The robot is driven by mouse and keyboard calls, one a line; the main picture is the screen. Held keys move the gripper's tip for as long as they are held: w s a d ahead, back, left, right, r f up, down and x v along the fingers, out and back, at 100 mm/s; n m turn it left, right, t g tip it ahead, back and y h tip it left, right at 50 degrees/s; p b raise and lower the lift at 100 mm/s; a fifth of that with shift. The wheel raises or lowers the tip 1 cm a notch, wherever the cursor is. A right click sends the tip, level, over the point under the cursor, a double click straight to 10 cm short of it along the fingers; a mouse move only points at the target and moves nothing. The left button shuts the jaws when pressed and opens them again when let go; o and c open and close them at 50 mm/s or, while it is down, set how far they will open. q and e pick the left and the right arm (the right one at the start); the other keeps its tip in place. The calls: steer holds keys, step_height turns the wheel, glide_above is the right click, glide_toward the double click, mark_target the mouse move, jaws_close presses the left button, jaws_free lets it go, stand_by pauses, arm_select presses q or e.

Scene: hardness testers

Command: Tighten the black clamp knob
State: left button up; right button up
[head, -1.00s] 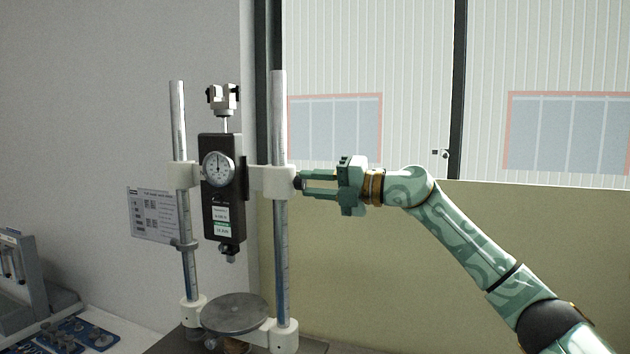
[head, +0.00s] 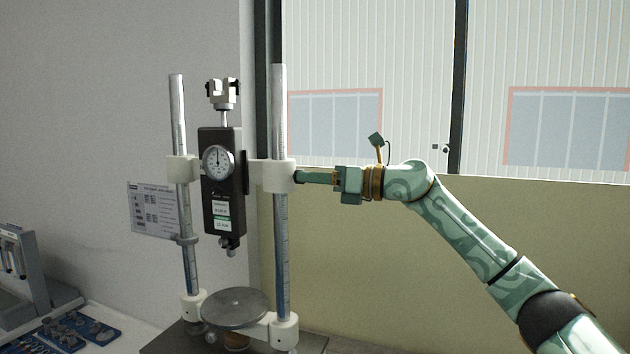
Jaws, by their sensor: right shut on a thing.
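The black clamp knob (head: 298,177) is a small dark piece on the right side of the white clamp block (head: 278,176) on the right steel column. My right gripper (head: 304,177) reaches in from the right and is shut on the knob, its fingers seen edge-on, one in front of the other. They hide most of the knob. The clamp block joins the black force gauge (head: 222,188), with its round dial, to the columns. My left gripper is not in view.
The test stand has two upright columns, a round metal plate (head: 235,307) low between them and a dark base. A printed sheet (head: 152,210) hangs behind it on the left. A blue tray (head: 76,333) with small parts lies at lower left. Free room lies right of the stand.

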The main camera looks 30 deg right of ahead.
steer(key=shift+f+n+b, duration=0.1)
steer(key=shift+n+b, duration=0.55)
steer(key=shift+n, duration=3.45)
steer(key=o, duration=1)
steer(key=shift+c, duration=0.2)
steer(key=shift+d, duration=0.1)
